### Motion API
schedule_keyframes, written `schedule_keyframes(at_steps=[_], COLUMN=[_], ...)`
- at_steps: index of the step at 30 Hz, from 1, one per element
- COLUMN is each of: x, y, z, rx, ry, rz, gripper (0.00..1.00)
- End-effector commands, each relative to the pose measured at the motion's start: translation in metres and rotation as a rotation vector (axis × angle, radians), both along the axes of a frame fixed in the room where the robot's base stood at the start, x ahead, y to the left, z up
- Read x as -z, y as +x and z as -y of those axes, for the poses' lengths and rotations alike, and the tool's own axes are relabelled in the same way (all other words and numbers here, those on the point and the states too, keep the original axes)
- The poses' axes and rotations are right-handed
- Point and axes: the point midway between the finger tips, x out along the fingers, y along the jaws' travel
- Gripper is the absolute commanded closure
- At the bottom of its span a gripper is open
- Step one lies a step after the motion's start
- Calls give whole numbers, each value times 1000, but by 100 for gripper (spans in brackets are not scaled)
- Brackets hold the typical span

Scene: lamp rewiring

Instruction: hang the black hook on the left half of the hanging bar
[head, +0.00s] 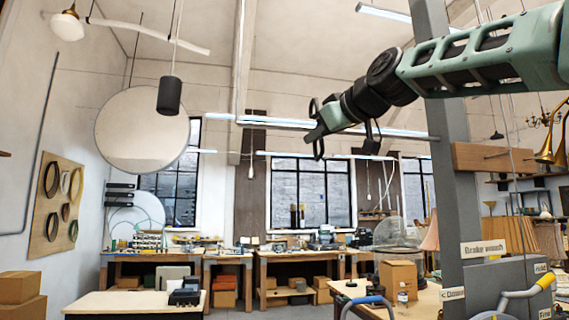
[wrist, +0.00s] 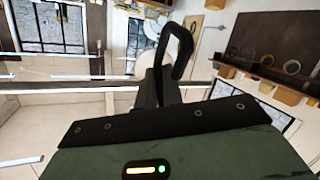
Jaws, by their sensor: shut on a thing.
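My gripper (head: 322,131) is raised high at the upper right of centre in the head view, its arm coming from the right. It is shut on the black hook (head: 317,150), a thin dark loop at its tip. In the wrist view the hook (wrist: 183,40) rises beyond the gripper as a bent black loop; its lower part is hidden by the jaws. A pale, slightly tilted bar (head: 150,35) hangs at the upper left, well apart from the hook. I cannot tell for certain that it is the task's hanging bar.
A black pendant (head: 169,95) hangs in front of a large round disc (head: 142,130) at the left. A grey post (head: 450,160) stands at the right with a wooden block (head: 490,157). Workbenches line the back wall. A pale table (head: 130,303) stands at the lower left.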

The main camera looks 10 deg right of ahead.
Motion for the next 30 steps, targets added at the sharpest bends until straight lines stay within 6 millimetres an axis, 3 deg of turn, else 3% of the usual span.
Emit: schedule_keyframes(at_steps=[3, 8, 30], x=[-18, -22, -8], y=[-8, -9, 42], z=[13, 17, 16], rx=[10, 13, 12], ry=[1, 1, 0], rz=[-6, -10, -11], gripper=[100, 100, 100])
